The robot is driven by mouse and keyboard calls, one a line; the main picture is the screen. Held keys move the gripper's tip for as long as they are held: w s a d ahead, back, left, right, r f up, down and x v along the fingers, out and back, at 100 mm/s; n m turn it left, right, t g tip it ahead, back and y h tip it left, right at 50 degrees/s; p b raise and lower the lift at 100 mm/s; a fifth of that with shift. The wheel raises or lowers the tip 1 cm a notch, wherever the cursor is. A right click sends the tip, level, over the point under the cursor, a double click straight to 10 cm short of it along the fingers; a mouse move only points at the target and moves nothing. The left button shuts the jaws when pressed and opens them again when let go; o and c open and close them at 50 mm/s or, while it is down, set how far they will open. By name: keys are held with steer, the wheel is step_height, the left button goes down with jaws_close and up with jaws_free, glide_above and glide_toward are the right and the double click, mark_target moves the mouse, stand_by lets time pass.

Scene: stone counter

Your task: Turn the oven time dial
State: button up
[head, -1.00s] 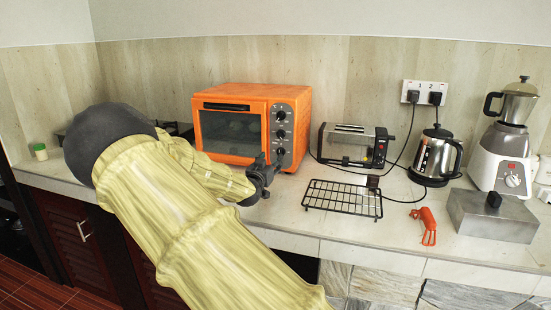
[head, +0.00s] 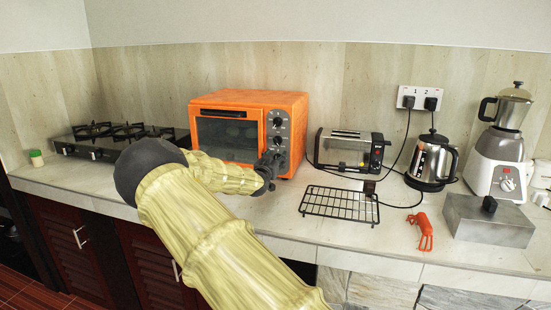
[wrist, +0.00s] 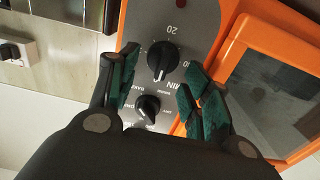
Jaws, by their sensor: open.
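The orange oven (head: 252,97) stands on the counter, with a grey control panel to the right of its glass door. The time dial (wrist: 162,58) is a black knob with a white pointer line, next to the marks 20 and MIN in the wrist view. My gripper (wrist: 160,88) is open, with a green-padded finger on each side of that dial and gaps left between. I cannot tell whether a finger touches it. A second knob (wrist: 148,106) lies below it in the wrist view, between the fingers. In the head view my gripper (head: 268,166) covers the panel's lower part.
A toaster (head: 350,152) stands right of the oven, with a black wire rack (head: 340,203) in front. A kettle (head: 432,160), a blender (head: 502,150), a grey box (head: 488,220) and a red-orange object (head: 421,232) are farther right. A gas stove (head: 118,140) is to the left.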

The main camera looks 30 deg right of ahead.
steer(key=shift+w+d, duration=0.15)
steer(key=shift+d, duration=0.1)
steer(key=shift+c, duration=0.5)
steer(key=c, duration=0.8)
steer(key=shift+f+m+b, duration=0.1)
steer(key=shift+m+b, duration=0.2)
